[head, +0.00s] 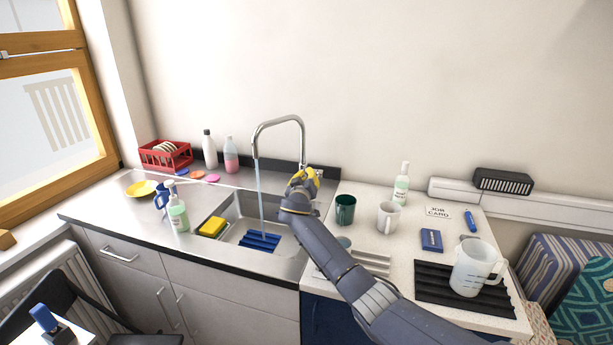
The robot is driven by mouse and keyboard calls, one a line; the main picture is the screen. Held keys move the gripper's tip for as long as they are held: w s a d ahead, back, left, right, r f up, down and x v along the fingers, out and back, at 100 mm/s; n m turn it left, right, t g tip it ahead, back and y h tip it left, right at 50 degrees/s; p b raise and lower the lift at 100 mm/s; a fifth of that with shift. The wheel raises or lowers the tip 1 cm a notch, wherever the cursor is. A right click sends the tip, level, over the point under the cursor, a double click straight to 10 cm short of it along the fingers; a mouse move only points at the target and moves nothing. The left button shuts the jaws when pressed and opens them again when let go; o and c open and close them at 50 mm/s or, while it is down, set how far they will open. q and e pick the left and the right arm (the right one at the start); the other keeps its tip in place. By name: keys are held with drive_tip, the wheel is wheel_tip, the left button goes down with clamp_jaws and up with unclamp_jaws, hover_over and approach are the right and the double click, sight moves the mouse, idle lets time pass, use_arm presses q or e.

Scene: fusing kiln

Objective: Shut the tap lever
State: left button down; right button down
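The chrome tap (278,121) stands behind the sink (231,214), its spout arching to the left. A stream of water (258,188) runs from the spout into the basin. My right gripper (304,177), with yellow on its fingers, is at the foot of the tap. It covers that area, so the tap lever is not clearly visible, and I cannot tell whether the fingers touch it or how far they are closed. My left gripper is not in view.
A green cup (345,209) and white mug (388,217) stand close right of my gripper. A soap bottle (178,211) stands on the left drainer.

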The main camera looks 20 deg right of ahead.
drive_tip(key=f, duration=0.3)
drive_tip(key=shift+s+a, duration=0.3)
drive_tip(key=shift+s, duration=0.05)
drive_tip(key=shift+r, duration=0.1)
